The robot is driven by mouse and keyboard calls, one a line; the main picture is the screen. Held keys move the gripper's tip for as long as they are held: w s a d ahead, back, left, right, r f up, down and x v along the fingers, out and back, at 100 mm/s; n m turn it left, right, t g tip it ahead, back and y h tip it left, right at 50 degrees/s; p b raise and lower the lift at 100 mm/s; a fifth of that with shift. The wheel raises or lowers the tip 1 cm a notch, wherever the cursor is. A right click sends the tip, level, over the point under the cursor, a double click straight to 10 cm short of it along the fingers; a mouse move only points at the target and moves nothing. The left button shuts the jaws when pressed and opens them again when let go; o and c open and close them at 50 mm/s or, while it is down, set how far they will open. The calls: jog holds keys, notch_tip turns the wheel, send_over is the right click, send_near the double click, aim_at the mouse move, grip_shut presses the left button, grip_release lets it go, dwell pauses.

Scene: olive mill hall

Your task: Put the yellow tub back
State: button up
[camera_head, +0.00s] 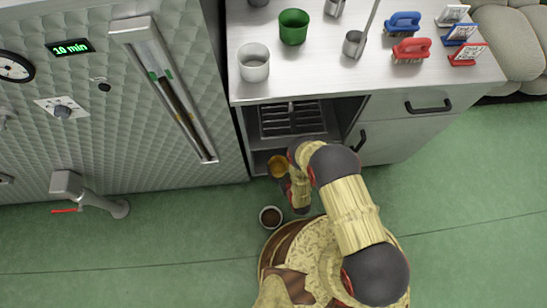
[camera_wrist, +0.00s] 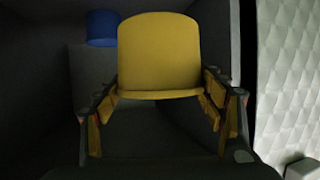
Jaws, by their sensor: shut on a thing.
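The yellow tub (camera_wrist: 158,52) fills the middle of the wrist view, upright between the two fingers of my gripper (camera_wrist: 162,98). My gripper is shut on it. In the head view the tub (camera_head: 277,166) is a small yellow-orange shape at the open front of the low cabinet (camera_head: 244,135), partly hidden by my arm. In the wrist view the inside of the cabinet is dark. What is directly under the tub cannot be told.
A blue tub (camera_wrist: 101,28) stands further in on a grey block (camera_wrist: 90,75), left of the yellow tub. A dark rack (camera_head: 291,119) is inside the cabinet. A quilted metal machine (camera_head: 120,130) stands left of the opening. A small dark bowl (camera_head: 271,217) is on the floor.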

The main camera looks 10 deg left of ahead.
aim_at(277, 159)
jog(key=b+x, duration=0.1)
jog(key=x, duration=0.2)
jog(key=d+b+x, duration=0.1)
jog(key=x, duration=0.3)
jog(key=shift+w+f, duration=0.15)
jog(key=shift+f, duration=0.05)
jog(key=w+f+b, duration=0.1)
jog(key=w+a+f+b, duration=0.1)
jog(key=f, duration=0.1)
jog(key=w+f+b, duration=0.1)
jog(key=f, duration=0.1)
jog(key=shift+w+a, duration=0.25)
jog(key=shift+w, duration=0.1)
notch_tip(277, 159, down, 3)
jog(key=shift+w+a+f+b, duration=0.1)
jog(key=shift+w+b, duration=0.05)
jog(key=shift+b, duration=0.85)
jog(key=o, duration=1.4)
jog(key=shift+f, duration=0.1)
